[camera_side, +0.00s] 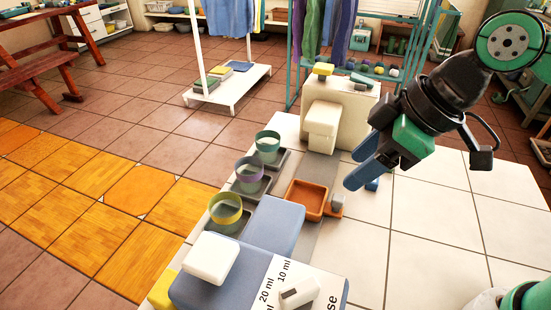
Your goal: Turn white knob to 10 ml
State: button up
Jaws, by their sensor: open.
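The white knob (303,290) sits on a white label panel (263,284) at the bottom of the picture. The panel carries the printed marks "10 ml" and "20 ml", and its lower part is cut off by the frame edge. The knob has a small dark grey mark on its left side; which mark it points to I cannot tell surely. My gripper (352,170) has blue fingers, open and empty. It hangs above the right side of the white counter, up and right of the knob and well apart from it.
Next to the panel is a blue block with a white block (210,258) on it. Green, purple and yellow ring cups (226,208) stand along the left edge. An orange tray (305,199) lies mid-counter and a cream dispenser (333,113) behind. The right counter (440,225) is clear.

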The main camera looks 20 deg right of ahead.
aim_at(302, 288)
jog(key=s+a+r+n+g, duration=0.1)
jog(key=s+a+n, duration=0.1)
jog(key=a+n, duration=0.1)
jog(key=s+a+r+n+g, duration=0.1)
jog(key=s+a+n, duration=0.2)
jog(key=s+a+r+n+g+y, duration=0.1)
jog(key=s+a+r+n+g, duration=0.1)
jog(key=s+a, duration=0.1)
jog(key=shift+s+a+n, duration=0.2)
jog(key=shift+a+n, duration=0.2)
jog(key=shift+a, duration=0.15)
jog(key=shift+s+a+f, duration=0.15)
jog(key=shift+s+a, duration=0.05)
jog(key=shift+x, duration=2.65)
grip_shut()
